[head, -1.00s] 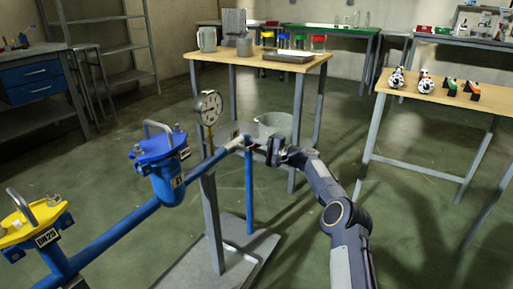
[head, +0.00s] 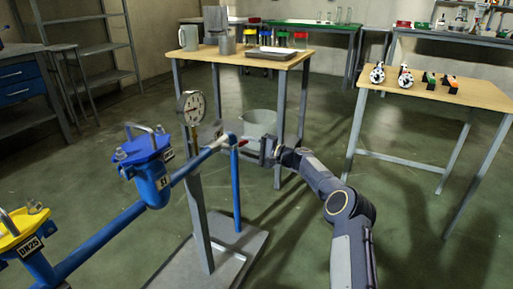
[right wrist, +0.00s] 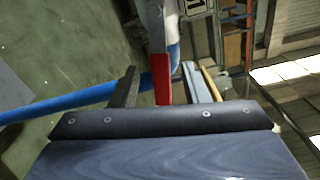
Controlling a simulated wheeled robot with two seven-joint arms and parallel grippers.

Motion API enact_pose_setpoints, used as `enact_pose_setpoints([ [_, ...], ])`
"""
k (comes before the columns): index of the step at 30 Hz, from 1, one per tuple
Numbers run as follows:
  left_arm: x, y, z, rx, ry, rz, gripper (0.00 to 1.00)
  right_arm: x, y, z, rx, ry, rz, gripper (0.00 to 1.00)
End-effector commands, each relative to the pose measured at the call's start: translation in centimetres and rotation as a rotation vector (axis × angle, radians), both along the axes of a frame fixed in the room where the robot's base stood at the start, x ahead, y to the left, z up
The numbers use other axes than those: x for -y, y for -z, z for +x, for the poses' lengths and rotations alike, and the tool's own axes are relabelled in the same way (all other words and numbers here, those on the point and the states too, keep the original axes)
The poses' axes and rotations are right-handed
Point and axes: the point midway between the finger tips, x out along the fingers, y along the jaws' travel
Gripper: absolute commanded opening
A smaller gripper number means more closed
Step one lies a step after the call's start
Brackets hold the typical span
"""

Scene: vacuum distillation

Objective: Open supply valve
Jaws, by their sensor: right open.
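The supply valve shows as a small red handle (head: 240,140) at the right end of the blue pipe (head: 104,232), by the top of a thin blue upright pipe (head: 236,190). My right gripper (head: 262,150) is open just right of the valve. In the right wrist view the red handle (right wrist: 163,80) lies between the two open fingers of the gripper (right wrist: 160,90), beside the grey-white valve body. I cannot tell whether a finger touches it. My left gripper is not in view.
A pressure gauge (head: 191,107), a blue-lidded filter (head: 150,170) and a yellow-lidded one (head: 22,232) sit along the pipe. A wooden table (head: 240,56) with a grey bucket (head: 260,124) below stands behind. Another table (head: 440,90) with fittings stands right.

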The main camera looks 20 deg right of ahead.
Motion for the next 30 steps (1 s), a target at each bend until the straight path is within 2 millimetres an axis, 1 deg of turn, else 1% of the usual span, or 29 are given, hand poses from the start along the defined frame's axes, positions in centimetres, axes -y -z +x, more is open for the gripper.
enact_pose_setpoints([
  [1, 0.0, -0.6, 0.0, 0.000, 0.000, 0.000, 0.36, 0.9, -0.3, -0.9, -0.003, 0.004, 0.001, 0.42],
  [6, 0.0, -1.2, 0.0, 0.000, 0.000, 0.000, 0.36, 2.4, -0.2, -2.8, -0.002, 0.003, 0.001, 0.42],
  [9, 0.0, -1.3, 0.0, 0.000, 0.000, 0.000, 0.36, 2.8, -0.1, -3.4, -0.001, 0.002, 0.001, 0.42],
  [13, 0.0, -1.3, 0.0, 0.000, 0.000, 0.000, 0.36, 2.9, 0.0, -3.7, -0.001, 0.001, 0.001, 0.42],
  [26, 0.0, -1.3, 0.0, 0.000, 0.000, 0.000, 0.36, 2.8, -0.1, -3.7, 0.000, -0.001, -0.003, 0.42],
  [28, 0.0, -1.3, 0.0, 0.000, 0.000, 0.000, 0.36, 2.1, -0.8, -3.9, 0.000, -0.016, -0.021, 0.42],
  [29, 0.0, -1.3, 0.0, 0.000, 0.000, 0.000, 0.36, 1.5, -1.3, -4.1, -0.003, -0.030, -0.036, 0.42],
  [30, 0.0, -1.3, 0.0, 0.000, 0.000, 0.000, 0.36, 0.4, -2.3, -4.6, -0.005, -0.054, -0.066, 0.42],
])
